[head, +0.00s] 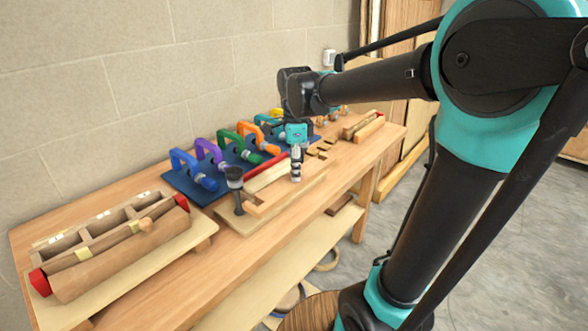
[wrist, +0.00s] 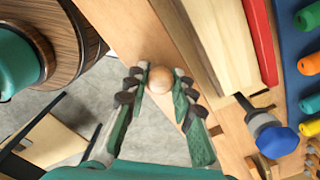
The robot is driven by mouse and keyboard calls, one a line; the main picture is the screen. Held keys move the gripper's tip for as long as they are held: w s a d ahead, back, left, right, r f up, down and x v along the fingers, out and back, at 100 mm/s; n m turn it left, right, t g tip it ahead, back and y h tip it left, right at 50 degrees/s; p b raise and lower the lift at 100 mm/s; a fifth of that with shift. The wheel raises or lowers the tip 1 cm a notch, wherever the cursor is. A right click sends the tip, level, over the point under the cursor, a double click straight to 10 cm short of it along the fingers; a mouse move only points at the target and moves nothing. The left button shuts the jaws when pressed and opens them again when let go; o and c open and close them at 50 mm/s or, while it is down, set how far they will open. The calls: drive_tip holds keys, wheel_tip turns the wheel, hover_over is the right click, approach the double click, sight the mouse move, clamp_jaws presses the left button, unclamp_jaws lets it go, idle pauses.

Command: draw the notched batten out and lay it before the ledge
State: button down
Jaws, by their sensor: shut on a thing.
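My gripper (head: 296,178) points down at the front edge of the pale board in the head view. In the wrist view its fingers (wrist: 160,84) are shut on a round wooden knob (wrist: 159,79). What the knob is fixed to is hidden beneath it. Small brown pieces with dark notches (head: 320,149) lie behind my gripper in the head view. I cannot tell for sure which piece is the notched batten, nor pick out the ledge. A pale wooden strip (wrist: 212,40) lies beside a red strip (wrist: 260,38) in the wrist view.
A clamp with a dark grey head (head: 235,178) stands left of my gripper. Several coloured clamps (head: 205,152) stand on a blue mat behind. A curved wooden assembly with red ends (head: 120,250) fills the bench's left end. A round wooden barrel top (wrist: 125,30) is beside the bench.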

drive_tip(key=shift+r, duration=0.15)
wheel_tip(320, 180, up, 8)
drive_tip(key=s+d, duration=0.1)
drive_tip(key=shift+s+d, duration=0.2)
idle(0.8)
